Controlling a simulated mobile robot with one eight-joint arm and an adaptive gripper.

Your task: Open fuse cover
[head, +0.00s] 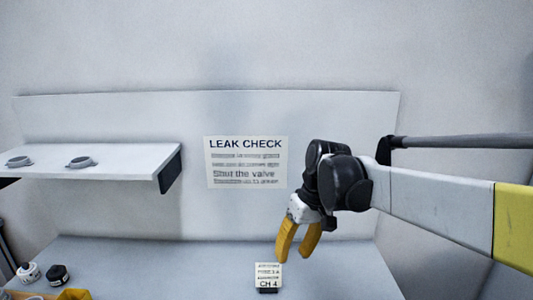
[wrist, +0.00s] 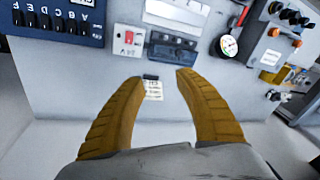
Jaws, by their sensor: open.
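My gripper (head: 294,257) is open and empty, with its yellow fingers pointing down above the worktop in the head view. In the wrist view, my gripper (wrist: 159,77) has its two ribbed fingers spread wide apart. No part is clearly marked as the fuse cover. A dark blue-grey box (wrist: 173,48) lies beyond the fingertips in the wrist view and may be it; I cannot tell. A small card (head: 268,273) reading partly "FUSE" and "CH 4" stands below the gripper; the card (wrist: 153,90) also shows between the fingers.
In the wrist view, a red switch (wrist: 129,37), a lettered blue panel (wrist: 60,18), a round gauge (wrist: 229,46) and a white tray (wrist: 177,12) lie beyond. In the head view, a shelf (head: 120,158) juts out left, and a "LEAK CHECK" sign (head: 246,162) hangs behind.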

